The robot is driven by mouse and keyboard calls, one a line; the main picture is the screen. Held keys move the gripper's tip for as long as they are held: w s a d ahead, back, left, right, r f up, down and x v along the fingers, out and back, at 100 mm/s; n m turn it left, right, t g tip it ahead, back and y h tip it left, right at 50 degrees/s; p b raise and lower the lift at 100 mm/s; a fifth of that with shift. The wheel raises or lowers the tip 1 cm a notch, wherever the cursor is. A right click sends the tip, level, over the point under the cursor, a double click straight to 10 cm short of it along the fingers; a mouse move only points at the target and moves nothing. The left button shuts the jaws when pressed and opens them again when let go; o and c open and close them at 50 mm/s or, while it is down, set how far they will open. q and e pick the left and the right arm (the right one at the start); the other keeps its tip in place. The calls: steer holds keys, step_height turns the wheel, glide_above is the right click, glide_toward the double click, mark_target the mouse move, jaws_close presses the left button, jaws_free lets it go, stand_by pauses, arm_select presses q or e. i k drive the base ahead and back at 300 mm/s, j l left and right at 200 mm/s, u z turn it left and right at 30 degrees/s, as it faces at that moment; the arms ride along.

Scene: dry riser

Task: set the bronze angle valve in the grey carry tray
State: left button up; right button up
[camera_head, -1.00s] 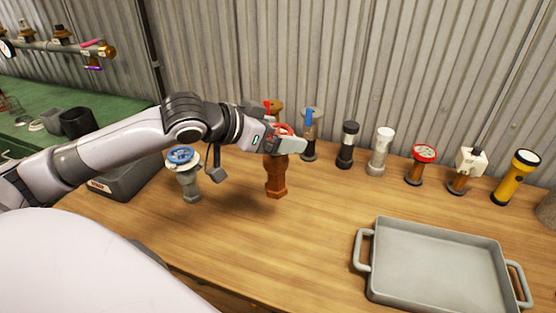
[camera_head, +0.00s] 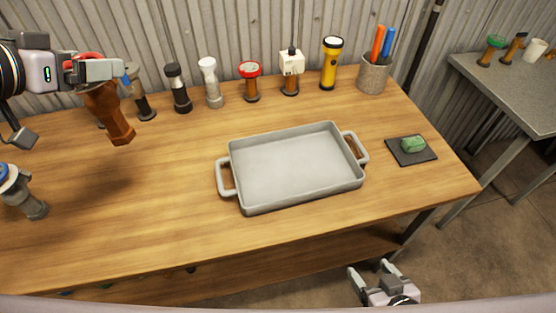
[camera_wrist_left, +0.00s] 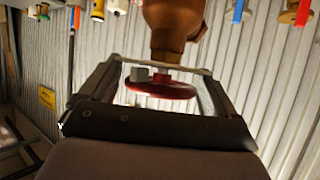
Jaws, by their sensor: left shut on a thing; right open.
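The bronze angle valve (camera_head: 107,112), orange-brown with a red handwheel, hangs tilted in my left gripper (camera_head: 97,72), above the left part of the wooden bench. My left gripper is shut on it near the handwheel. In the left wrist view the valve body (camera_wrist_left: 173,28) and the red wheel (camera_wrist_left: 160,89) show between the fingers (camera_wrist_left: 158,85). The grey carry tray (camera_head: 296,167) lies empty at the middle of the bench, to the right of the valve. My right gripper (camera_head: 373,270) is open and empty, low in front of the bench's front edge.
Along the back stand several fittings, including a red-topped one (camera_head: 250,82), a yellow torch (camera_head: 331,62) and a pen cup (camera_head: 373,75). A blue-wheeled valve (camera_head: 22,192) stands at far left. A green sponge (camera_head: 413,144) lies on a dark mat at right. Bench around the tray is clear.

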mark_target(265, 173)
steer(key=i+l, duration=0.1)
steer(key=l, duration=0.55)
steer(key=i+l, duration=0.1)
steer(key=l, duration=0.6)
